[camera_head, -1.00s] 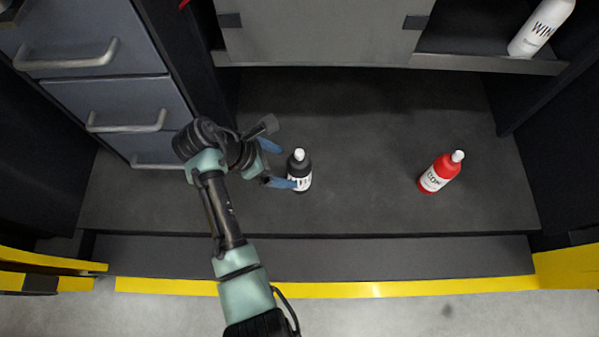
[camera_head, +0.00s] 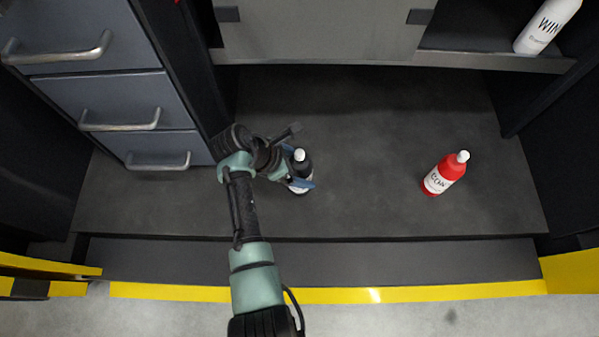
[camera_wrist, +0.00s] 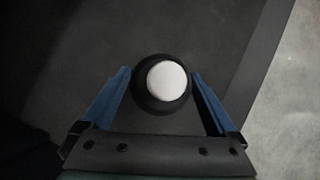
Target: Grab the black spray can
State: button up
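The black spray can (camera_head: 303,165) stands upright on the dark platform, with a white cap and a white label partly covered by a finger. My gripper (camera_head: 300,168) is around it at the can's left side in the head view, with blue fingers on either side. In the wrist view the can's white cap and black shoulder (camera_wrist: 163,84) sit between the two blue fingertips (camera_wrist: 160,76). The fingers are spread, and narrow gaps seem to show between them and the can.
A red bottle (camera_head: 444,174) stands on the platform (camera_head: 375,205) to the right. A white bottle (camera_head: 547,27) is on the shelf at the upper right. Grey drawers with handles (camera_head: 120,118) are at the left. The platform between the two bottles is clear.

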grip_shut()
jog(key=shift+r, duration=0.1)
